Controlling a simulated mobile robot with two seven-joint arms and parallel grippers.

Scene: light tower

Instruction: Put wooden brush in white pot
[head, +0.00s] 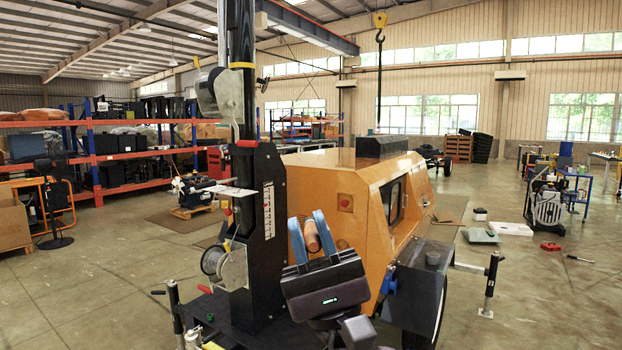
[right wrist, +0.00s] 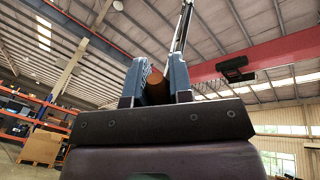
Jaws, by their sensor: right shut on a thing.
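The wooden brush (head: 312,236) is brown and rounded at its visible end. It sits between the blue fingers of my right gripper (head: 310,232), which is shut on it and holds it up in the air in front of the orange machine. In the right wrist view the brush (right wrist: 156,88) shows between the two fingers (right wrist: 157,85); its lower part is hidden by the gripper body. I cannot make out a white pot in either view. My left gripper is not in view.
The orange light-tower trailer (head: 350,185) with its black mast (head: 262,230) stands close ahead. A jack post (head: 490,285) stands to its right. Open concrete floor (head: 90,285) lies at left and right. Shelves (head: 95,145) stand at the back left.

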